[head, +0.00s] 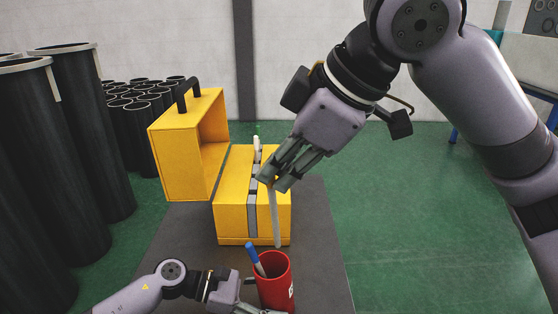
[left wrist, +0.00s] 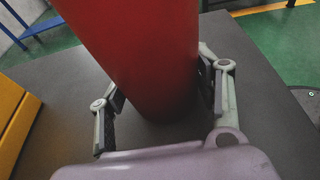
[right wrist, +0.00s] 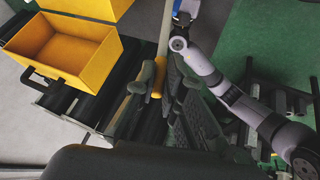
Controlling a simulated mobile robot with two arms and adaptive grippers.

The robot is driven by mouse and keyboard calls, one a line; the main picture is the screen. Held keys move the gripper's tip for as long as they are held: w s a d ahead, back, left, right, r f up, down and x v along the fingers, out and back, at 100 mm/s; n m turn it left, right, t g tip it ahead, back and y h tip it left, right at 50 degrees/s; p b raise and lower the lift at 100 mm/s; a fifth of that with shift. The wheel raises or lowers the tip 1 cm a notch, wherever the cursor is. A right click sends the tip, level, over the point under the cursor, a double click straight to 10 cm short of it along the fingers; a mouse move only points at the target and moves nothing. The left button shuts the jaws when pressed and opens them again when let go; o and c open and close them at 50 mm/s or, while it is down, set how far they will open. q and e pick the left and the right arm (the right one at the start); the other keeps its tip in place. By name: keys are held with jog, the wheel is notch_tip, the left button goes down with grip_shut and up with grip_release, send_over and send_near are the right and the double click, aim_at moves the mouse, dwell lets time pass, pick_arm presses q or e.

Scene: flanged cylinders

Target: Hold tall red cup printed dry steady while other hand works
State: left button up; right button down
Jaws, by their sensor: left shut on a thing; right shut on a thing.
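The tall red cup (head: 272,283) stands at the front of the dark table, with white print partly visible on its right side. A blue-capped marker (head: 255,260) leans in it. My left gripper (left wrist: 158,92) is shut around the cup's red wall (left wrist: 140,40), one finger on each side. My right gripper (head: 271,181) is shut on a pale thin stick (head: 275,220), whose lower end hangs near the cup's rim. The stick also shows in the right wrist view (right wrist: 166,30). I cannot tell whether a pale tip above the fingers belongs to it.
A yellow box with a grey strip (head: 228,205) stands behind the cup. An open yellow case with a black handle (head: 160,165) is behind it to the left. Large black cylinders (head: 85,140) stand at the left. The green floor (head: 400,230) at the right is clear.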

notch_tip(320, 180, down, 7)
dwell(0.8)
dwell(0.4)
notch_tip(320, 180, down, 10)
jog(key=shift+f, duration=0.25)
jog(key=c, duration=1.6)
grip_release()
jog(key=shift+r, duration=0.1)
jog(key=v, duration=1.2)
